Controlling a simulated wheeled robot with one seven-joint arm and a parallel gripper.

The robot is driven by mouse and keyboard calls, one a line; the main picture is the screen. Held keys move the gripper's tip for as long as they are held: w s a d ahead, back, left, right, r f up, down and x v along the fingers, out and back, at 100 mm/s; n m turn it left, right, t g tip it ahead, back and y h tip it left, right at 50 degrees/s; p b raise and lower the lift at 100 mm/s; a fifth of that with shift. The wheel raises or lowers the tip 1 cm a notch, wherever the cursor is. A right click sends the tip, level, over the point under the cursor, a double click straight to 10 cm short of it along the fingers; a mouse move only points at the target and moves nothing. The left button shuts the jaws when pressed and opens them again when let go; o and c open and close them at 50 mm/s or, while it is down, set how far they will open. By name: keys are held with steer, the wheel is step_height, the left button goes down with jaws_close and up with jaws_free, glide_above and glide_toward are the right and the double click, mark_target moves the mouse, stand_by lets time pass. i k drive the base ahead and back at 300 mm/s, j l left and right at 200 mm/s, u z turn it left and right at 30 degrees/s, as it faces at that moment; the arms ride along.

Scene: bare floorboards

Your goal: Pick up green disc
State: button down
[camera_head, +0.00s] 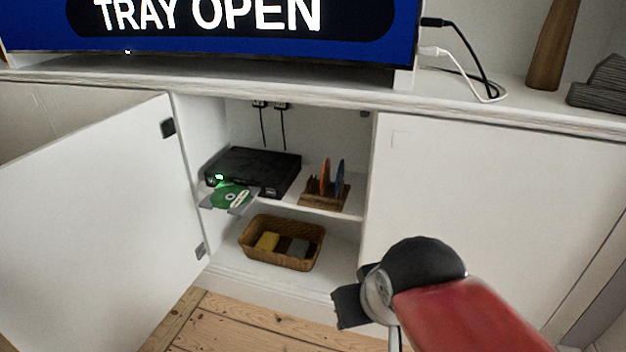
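The green disc (229,194) lies on the extended tray (242,207) of a black disc player (262,170). The player sits on the upper shelf inside the open cabinet, with a green light on its front. My gripper (345,306) is at the lower middle right, in front of the cabinet and well apart from the disc, to its lower right. Its fingers are seen from an angle that does not show whether they are open or shut.
A wooden rack (325,194) with an orange and a blue disc stands right of the player. A wicker basket (283,258) sits on the lower shelf. The open cabinet door (95,225) swings out at left. The screen (210,28) reads "TRAY OPEN".

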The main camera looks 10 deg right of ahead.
mark_target(226, 198)
steer(key=i+l, duration=0.15)
steer(key=i, duration=0.3)
steer(key=i+u, duration=0.1)
steer(key=u, duration=1.75)
